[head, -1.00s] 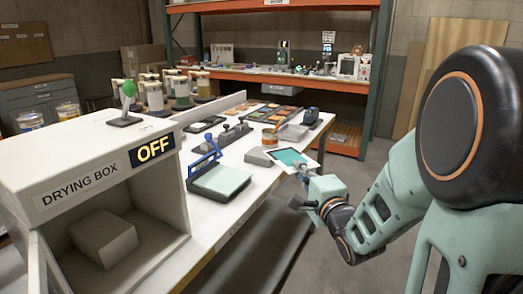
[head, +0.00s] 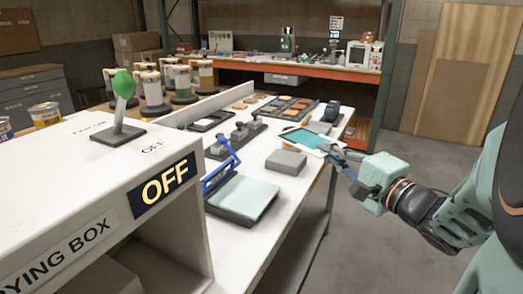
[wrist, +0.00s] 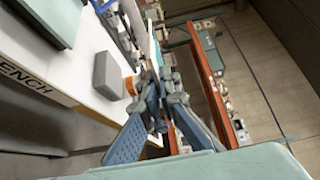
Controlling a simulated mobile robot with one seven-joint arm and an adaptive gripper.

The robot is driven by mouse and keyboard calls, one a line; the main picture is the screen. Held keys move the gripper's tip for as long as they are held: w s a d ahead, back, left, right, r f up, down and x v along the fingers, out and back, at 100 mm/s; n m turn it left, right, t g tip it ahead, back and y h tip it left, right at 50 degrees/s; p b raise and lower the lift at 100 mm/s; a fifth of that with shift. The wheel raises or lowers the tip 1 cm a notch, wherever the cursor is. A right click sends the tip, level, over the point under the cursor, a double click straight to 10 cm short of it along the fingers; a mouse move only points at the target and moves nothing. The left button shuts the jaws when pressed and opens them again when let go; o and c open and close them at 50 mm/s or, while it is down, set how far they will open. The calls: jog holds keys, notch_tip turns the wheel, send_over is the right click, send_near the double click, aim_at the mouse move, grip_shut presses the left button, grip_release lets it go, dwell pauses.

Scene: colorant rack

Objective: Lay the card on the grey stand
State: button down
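The card (head: 298,137), white with a teal patch, is held above the bench, tilted. My gripper (head: 334,152) grips its right edge from the right, over the bench's right side. In the wrist view the fingers (wrist: 160,103) close on the card (wrist: 154,48), which shows nearly edge-on. A low grey block, seemingly the grey stand (head: 287,160), sits on the bench just in front and left of the card, its top bare. It also shows in the wrist view (wrist: 106,74), left of the fingers. The card is apart from it.
A press with a blue handle (head: 243,197) stands nearer on the bench (head: 258,232). The drying box (head: 110,200) with a green lever (head: 123,90) fills the near left. Colour trays (head: 287,108) and a dark device (head: 332,111) lie behind. An orange jar (wrist: 131,86) stands beyond the block.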

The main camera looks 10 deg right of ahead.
jog(key=w+d+f+b, duration=0.2)
jog(key=w+f+b, duration=0.2)
jog(key=w, duration=0.5)
jog(key=b, duration=0.2)
send_over(313, 180)
notch_tip(313, 180, down, 5)
jog(key=shift+d+f+b, duration=0.15)
jog(key=shift+f+b, duration=0.9)
jog(key=shift+f, duration=0.9)
jog(key=shift+f, duration=0.15)
jog(key=c, duration=2.2)
grip_release()
jog(key=shift+o, duration=0.2)
jog(key=p+v, duration=0.3)
jog(key=v, duration=0.9)
